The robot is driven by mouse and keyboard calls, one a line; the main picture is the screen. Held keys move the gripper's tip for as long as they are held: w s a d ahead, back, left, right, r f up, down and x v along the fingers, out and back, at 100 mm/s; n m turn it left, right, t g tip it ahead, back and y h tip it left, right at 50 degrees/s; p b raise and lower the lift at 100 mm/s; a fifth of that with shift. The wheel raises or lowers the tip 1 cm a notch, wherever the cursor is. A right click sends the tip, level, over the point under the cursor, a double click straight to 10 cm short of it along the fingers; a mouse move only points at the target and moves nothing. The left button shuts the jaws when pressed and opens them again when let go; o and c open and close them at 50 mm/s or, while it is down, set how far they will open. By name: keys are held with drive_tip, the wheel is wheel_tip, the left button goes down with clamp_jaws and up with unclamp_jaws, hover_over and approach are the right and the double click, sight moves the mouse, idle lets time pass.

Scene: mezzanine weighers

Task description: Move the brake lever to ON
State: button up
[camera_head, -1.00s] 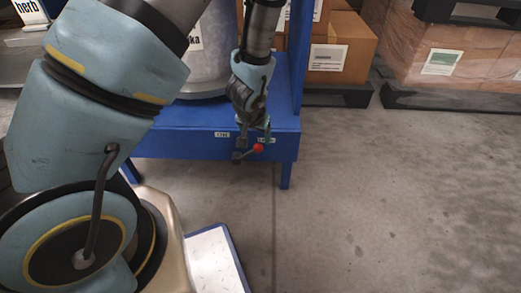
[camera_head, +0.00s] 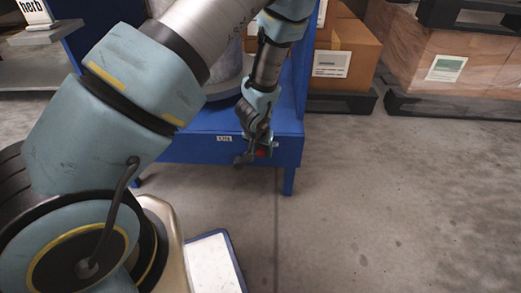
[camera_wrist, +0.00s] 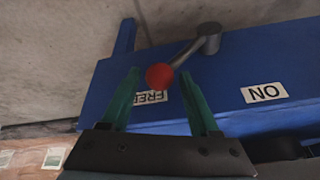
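The brake lever is a grey arm (camera_wrist: 186,54) with a red ball knob (camera_wrist: 159,76) and a round grey pivot (camera_wrist: 208,40), on a blue frame (camera_wrist: 228,70). In the wrist view the knob overlaps the FREE label (camera_wrist: 150,97). The ON label (camera_wrist: 264,92) lies clear to the right. My gripper (camera_wrist: 160,74) is open, its two green fingers on either side of the knob with small gaps visible. In the head view my gripper (camera_head: 257,146) is at the blue frame's front edge (camera_head: 190,150) and hides most of the red knob (camera_head: 262,153).
A grey drum (camera_head: 222,75) stands on the blue frame. Cartons (camera_head: 345,50) on a dark pallet (camera_head: 340,101) are behind it, with a wrapped pallet load (camera_head: 435,65) to the right. A white, blue-edged plate (camera_head: 213,262) lies in front. The concrete floor at right is clear.

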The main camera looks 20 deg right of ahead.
clamp_jaws()
drive_tip(key=shift+s, duration=0.1)
idle(1.0)
